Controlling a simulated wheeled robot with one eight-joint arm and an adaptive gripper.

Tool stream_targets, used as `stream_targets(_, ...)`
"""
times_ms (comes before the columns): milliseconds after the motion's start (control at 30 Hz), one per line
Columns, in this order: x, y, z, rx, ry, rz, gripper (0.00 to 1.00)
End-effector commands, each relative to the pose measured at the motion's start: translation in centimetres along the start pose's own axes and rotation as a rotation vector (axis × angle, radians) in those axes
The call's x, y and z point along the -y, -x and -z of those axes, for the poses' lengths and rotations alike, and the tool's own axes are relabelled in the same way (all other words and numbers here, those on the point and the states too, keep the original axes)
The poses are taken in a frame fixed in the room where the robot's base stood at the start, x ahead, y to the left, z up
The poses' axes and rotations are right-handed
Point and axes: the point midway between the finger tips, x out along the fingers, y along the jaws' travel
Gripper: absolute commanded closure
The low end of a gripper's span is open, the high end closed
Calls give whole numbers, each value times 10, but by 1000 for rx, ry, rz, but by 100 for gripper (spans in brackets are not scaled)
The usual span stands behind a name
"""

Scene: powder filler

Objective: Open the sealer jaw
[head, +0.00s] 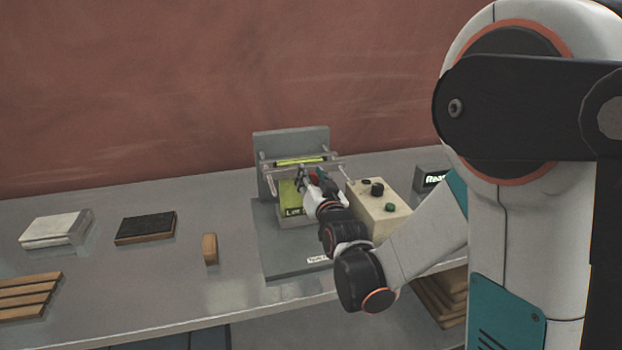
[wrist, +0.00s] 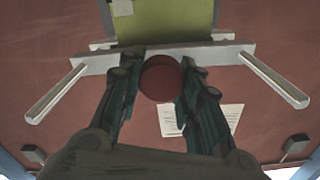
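The sealer stands on the grey bench, with an upright grey back plate (head: 291,142) and a jaw bar (head: 300,163) across its front. In the wrist view the jaw bar (wrist: 220,53) runs across, with a pale rod on each side. A round dark red knob (wrist: 161,78) sits in front of the bar's middle. My gripper (head: 307,176) is at the bar in the head view. In the wrist view its fingers (wrist: 160,85) are on either side of the knob, very close to it; I cannot tell if they touch it. A yellow-green pouch (head: 288,193) is partly hidden behind my gripper.
A small display (head: 431,180) is farther right. A wooden-handled block (head: 209,249), a dark pad (head: 146,227) and a white stack (head: 56,229) lie to the left.

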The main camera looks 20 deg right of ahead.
Motion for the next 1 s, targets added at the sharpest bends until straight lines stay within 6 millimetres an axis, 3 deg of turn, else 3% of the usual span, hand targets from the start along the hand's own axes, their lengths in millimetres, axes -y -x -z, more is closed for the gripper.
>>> stream_targets(67, 0, 0, 0, 0, 0, 0, 100)
stream_targets(267, 0, 6, 0, 0, 0, 0, 100)
stream_targets(533, 0, 44, 0, 0, 0, 0, 100)
stream_targets(800, 0, 44, 0, 0, 0, 0, 100)
stream_targets(833, 0, 44, 0, 0, 0, 0, 61)
stream_targets(900, 0, 44, 0, 0, 0, 0, 47)
stream_targets(1000, 0, 44, 0, 0, 0, 0, 47)
